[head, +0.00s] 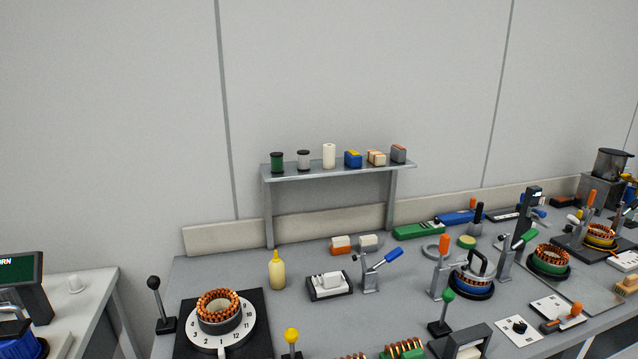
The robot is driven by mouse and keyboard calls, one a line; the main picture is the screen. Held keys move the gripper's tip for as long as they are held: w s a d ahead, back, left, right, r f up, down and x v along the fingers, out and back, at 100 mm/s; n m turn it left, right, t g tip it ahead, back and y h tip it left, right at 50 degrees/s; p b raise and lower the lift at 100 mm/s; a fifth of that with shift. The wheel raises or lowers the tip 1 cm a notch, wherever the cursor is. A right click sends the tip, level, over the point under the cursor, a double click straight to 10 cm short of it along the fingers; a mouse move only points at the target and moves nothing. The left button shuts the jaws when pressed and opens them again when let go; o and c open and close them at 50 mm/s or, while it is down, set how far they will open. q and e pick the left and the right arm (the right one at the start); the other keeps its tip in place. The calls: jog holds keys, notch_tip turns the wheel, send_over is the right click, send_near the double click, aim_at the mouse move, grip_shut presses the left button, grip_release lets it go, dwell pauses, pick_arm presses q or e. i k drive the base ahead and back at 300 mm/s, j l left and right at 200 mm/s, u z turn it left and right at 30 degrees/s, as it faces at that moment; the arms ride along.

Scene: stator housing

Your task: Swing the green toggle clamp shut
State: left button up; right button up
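A toggle clamp with a green handle (525,239) stands on the bench right of centre. Its grey metal body (505,263) is upright, and the handle slants up to the right. A stator with copper windings in a green housing (549,262) sits just to its right. The clamp is small here, and I cannot tell exactly where its arm rests. Neither of my grippers is in view.
Toggle clamps with a blue handle (385,259) and an orange handle (444,244) stand to the left. A blue-based stator (472,285) is between the orange and green clamps. A green-knobbed lever (447,297) and a dark upright device (531,211) are nearby.

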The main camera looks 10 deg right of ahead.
aim_at(530, 234)
jog(key=l+u, duration=0.1)
jog(key=l, duration=0.4)
jog(key=k+l, duration=0.15)
jog(key=l, duration=0.35)
jog(key=l+u, duration=0.15)
jog(key=l, duration=0.4)
jog(key=k+l, duration=0.15)
jog(key=l, duration=0.35)
jog(key=l+u, duration=0.15)
jog(key=l, duration=0.4)
jog(key=k+l+u, duration=0.15)
jog(key=l, duration=0.4)
jog(key=k+l+u, duration=0.15)
jog(key=l, duration=0.4)
jog(key=l+u, duration=0.15)
jog(key=l, duration=0.4)
jog(key=k+l+u, duration=0.15)
jog(key=l, duration=0.35)
jog(key=k+l+u, duration=0.1)
jog(key=k+l, duration=0.15)
jog(key=l, duration=0.25)
jog(key=k+l+u, duration=0.15)
jog(key=l, duration=0.35)
jog(key=k+l+u, duration=0.15)
jog(key=k+l, duration=0.15)
jog(key=l, duration=0.15)
